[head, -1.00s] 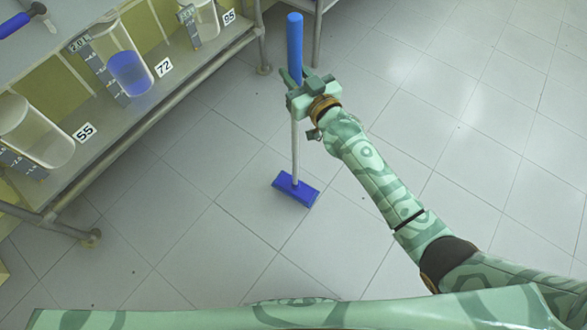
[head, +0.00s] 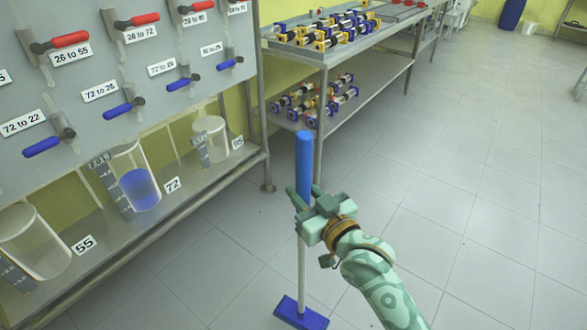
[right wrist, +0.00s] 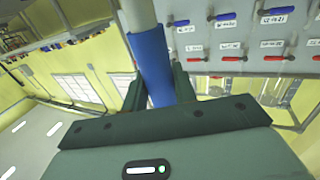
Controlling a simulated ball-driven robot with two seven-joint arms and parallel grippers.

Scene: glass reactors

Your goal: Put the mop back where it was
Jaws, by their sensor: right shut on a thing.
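The mop (head: 304,158) has a blue grip at the top, a pale shaft and a blue rectangular head (head: 300,314). It is upright over the tiled floor; I cannot tell whether its head touches the floor. My right gripper (head: 306,200) is shut around the mop just below or at the low end of the blue grip. In the right wrist view the blue grip (right wrist: 151,62) stands between the two dark green fingers. My left gripper is not in view.
On the left a valve panel (head: 90,45) stands above a shelf with glass reactors, one holding blue liquid (head: 139,190). Behind the mop a metal table (head: 345,55) carries several colourful devices on two levels. The tiled floor (head: 450,180) to the right is clear.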

